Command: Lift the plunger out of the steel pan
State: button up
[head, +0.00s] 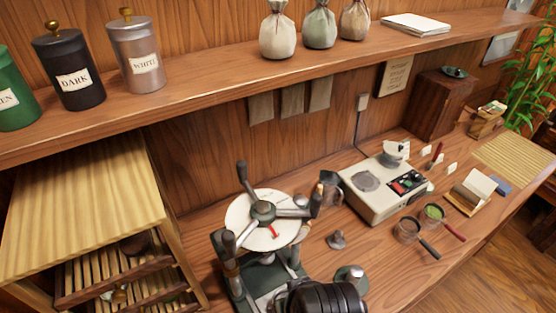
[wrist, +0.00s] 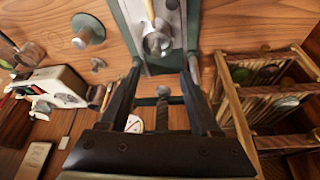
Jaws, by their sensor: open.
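My gripper (wrist: 164,62) is open in the wrist view, its two dark fingers apart with nothing held between them. Beyond the fingers is the green-framed press (wrist: 127,25), with steel parts in its middle. The same press (head: 263,212) stands at the lower middle of the head view. A round grey-green piece with a steel knob (head: 350,278) stands on the counter beside it, also in the wrist view (wrist: 88,30). A small steel knobbed piece (head: 337,240) stands behind it. I cannot tell which of these is the plunger or the steel pan.
A white scale-like box (head: 385,190) stands right of the press. A wooden rack (wrist: 235,110) with slatted drawers stands close by the press. A shelf (head: 230,75) with canisters and bags runs above. The front right counter is clear.

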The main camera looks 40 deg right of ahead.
jog(key=p+x, duration=0.1)
jog(key=x, duration=0.7)
jog(key=shift+d+f, duration=0.25)
jog(key=shift+d+p+x, duration=0.2)
jog(key=shift+p+x, duration=0.2)
jog(key=shift+x, duration=1.75)
jog(key=shift+c, duration=0.3)
jog(key=shift+r, duration=0.1)
grip_shut()
jog(key=shift+w, duration=0.1)
